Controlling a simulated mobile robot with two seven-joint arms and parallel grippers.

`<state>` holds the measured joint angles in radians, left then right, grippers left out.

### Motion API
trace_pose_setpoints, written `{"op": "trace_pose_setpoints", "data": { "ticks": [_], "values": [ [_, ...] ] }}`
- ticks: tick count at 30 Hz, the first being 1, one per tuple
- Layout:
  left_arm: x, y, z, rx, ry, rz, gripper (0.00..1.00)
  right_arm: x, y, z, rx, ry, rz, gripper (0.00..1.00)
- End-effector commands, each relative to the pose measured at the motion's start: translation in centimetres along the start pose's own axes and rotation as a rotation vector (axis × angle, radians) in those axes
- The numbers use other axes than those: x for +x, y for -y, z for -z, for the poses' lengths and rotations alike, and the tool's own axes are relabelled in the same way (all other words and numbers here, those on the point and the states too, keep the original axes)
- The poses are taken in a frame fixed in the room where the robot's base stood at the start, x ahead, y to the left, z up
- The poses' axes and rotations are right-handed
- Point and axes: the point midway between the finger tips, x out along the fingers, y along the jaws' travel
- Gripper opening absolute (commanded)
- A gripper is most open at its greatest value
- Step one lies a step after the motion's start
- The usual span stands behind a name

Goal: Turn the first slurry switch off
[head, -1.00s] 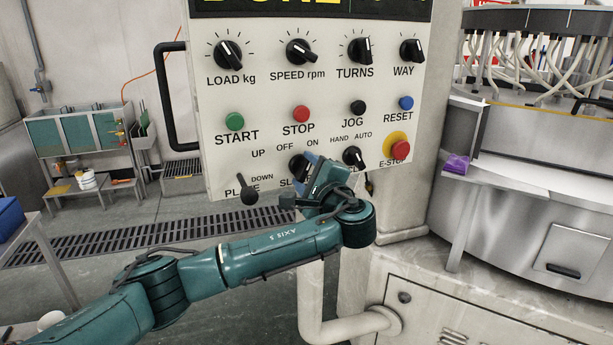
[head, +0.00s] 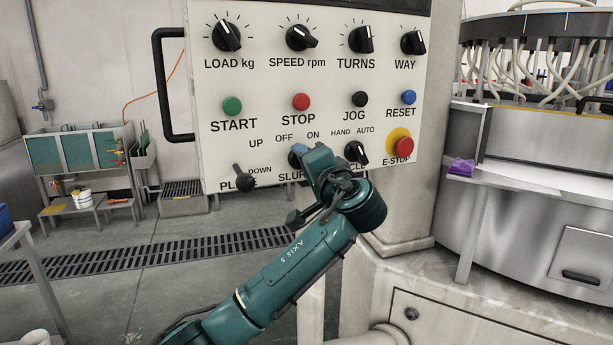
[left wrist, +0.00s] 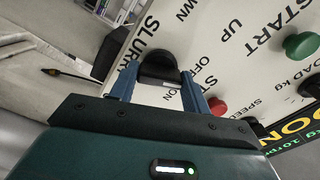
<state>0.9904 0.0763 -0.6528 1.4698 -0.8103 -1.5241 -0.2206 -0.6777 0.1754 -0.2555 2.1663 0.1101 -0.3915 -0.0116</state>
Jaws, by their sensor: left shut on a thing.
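The slurry switch (head: 294,160) is a black rotary knob low on the white control panel (head: 215,138), below the OFF and ON labels. In the head view my left gripper (head: 301,150) covers most of the knob and part of its SLURRY label. In the left wrist view the slurry switch (left wrist: 158,66) sits between the two blue fingers of my left gripper (left wrist: 160,77), which is shut on it. Which label the knob points to is hard to tell. My right gripper is not in view.
The hand/auto knob (head: 356,152) is close to the right of my gripper, with the red E-STOP button (head: 403,147) beyond. The black up/down lever (head: 243,179) is to the left. A black handle (head: 160,85) sticks out at the panel's left edge.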

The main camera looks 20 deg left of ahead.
Motion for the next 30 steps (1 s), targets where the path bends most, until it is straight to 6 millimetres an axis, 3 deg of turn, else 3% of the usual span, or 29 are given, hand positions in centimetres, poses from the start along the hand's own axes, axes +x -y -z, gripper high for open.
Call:
{"op": "trace_pose_setpoints", "data": {
  "ticks": [9,25,26,30],
  "values": [
    [-0.03,-0.18,-0.02,-0.118,0.0,-0.001,0.24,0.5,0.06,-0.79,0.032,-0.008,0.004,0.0],
    [-0.05,-0.06,0.06,-0.142,-0.001,-0.001,0.24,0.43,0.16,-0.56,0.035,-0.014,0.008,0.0],
    [-0.05,-0.05,0.06,-0.142,-0.001,-0.001,0.49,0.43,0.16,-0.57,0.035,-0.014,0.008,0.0],
    [-0.05,-0.04,0.06,-0.141,-0.001,-0.001,0.6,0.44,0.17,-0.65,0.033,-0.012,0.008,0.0]
  ]
}}
